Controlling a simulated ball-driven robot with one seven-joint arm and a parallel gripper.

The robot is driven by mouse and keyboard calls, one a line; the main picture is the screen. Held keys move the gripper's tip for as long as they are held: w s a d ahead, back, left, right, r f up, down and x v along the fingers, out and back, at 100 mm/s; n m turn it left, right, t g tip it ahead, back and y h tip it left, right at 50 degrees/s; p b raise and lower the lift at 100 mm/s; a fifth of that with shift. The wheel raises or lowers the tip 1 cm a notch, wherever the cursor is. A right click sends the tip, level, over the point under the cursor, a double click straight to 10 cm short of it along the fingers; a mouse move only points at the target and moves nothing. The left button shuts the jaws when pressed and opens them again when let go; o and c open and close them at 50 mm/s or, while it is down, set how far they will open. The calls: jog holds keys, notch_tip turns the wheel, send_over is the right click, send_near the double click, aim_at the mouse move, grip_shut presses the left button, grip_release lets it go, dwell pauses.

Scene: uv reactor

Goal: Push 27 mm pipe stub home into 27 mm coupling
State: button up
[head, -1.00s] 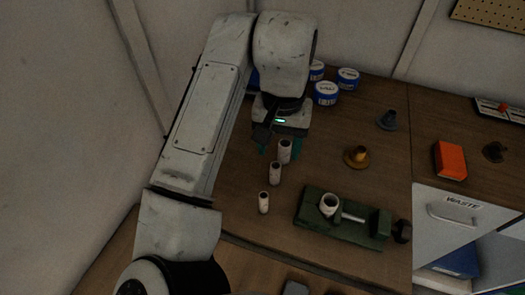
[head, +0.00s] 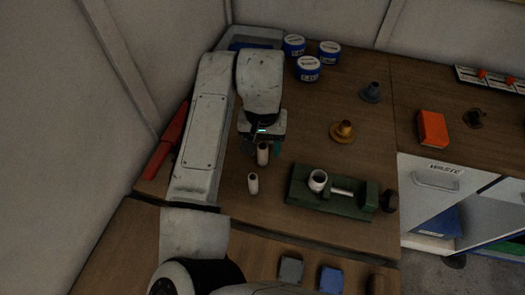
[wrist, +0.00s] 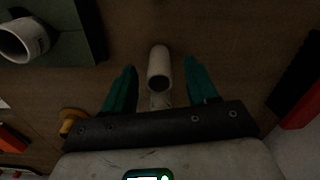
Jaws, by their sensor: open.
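My gripper (head: 262,147) is open, pointing down with teal fingers, at the row of white pipe stubs. A stub (head: 262,154) stands upright at the fingers and a smaller one (head: 253,184) stands nearer, clear of them. In the wrist view a stub (wrist: 159,66) shows between the spread fingers, with gaps on both sides; a pale shape behind it is partly hidden by the gripper. I cannot tell which stub is the 27 mm one. The white coupling (head: 318,180) sits open end up in a green vise (head: 333,204); it also shows in the wrist view (wrist: 22,40).
Blue-and-white tins (head: 308,69) stand at the back. A brass flanged fitting (head: 343,132) and a grey one (head: 371,92) stand behind the vise. An orange block (head: 432,129) is at the right. Grey (head: 291,269) and blue (head: 331,279) blocks are in front. Bare wood lies between stubs and vise.

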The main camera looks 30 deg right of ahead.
jog(key=shift+f, duration=0.4)
grip_shut()
